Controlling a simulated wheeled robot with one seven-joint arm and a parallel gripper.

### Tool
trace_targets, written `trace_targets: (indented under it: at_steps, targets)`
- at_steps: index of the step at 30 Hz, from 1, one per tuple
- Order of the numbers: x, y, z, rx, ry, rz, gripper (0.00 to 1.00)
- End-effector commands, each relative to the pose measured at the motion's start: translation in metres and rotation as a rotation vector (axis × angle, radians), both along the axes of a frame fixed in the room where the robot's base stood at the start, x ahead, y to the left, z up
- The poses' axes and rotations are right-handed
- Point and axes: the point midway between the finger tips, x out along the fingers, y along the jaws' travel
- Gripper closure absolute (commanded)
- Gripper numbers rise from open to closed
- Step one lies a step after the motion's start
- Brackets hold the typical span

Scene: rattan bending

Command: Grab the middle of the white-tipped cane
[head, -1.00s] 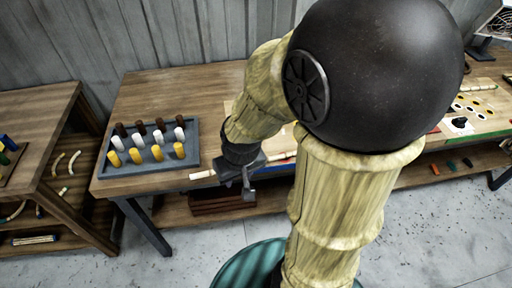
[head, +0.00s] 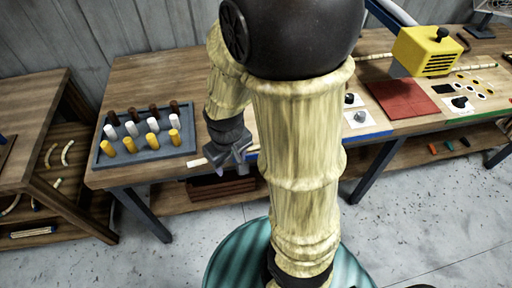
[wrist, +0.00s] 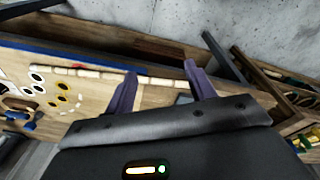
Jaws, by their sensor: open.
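A pale jointed cane (wrist: 100,74) lies along the table's front edge in the wrist view. One pale end of the cane (head: 196,163) shows left of my gripper in the head view; my arm hides much of the rest. Whether that end is painted white is hard to tell. My gripper (wrist: 160,70) is open and empty, with its two purple fingers pointing toward the table edge. In the wrist view the cane's line passes across the gap between the fingers. In the head view my gripper (head: 232,160) is close to the cane's left part; contact cannot be told.
A grey tray (head: 150,158) with white, yellow and brown pegs stands at the table's left. A yellow machine (head: 426,52), a red mat (head: 403,98) and a spotted board (head: 478,92) are on the right. A wooden shelf unit (head: 45,120) stands left of the table.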

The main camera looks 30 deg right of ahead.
Motion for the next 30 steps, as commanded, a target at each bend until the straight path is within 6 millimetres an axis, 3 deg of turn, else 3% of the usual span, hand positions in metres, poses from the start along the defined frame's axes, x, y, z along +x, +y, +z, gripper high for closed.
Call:
trace_targets:
  at_steps: [1,6,15,22,30]
  targets:
    - [0.001,0.004,-0.018,-0.027,0.050,0.070,0.45]
    - [0.005,0.007,-0.062,-0.143,0.203,0.313,0.45]
    - [0.018,0.002,-0.116,-0.435,0.454,0.747,0.45]
    - [0.045,0.003,-0.123,-0.735,0.629,1.054,0.45]
    - [0.080,0.031,-0.097,-1.087,0.782,1.298,0.45]
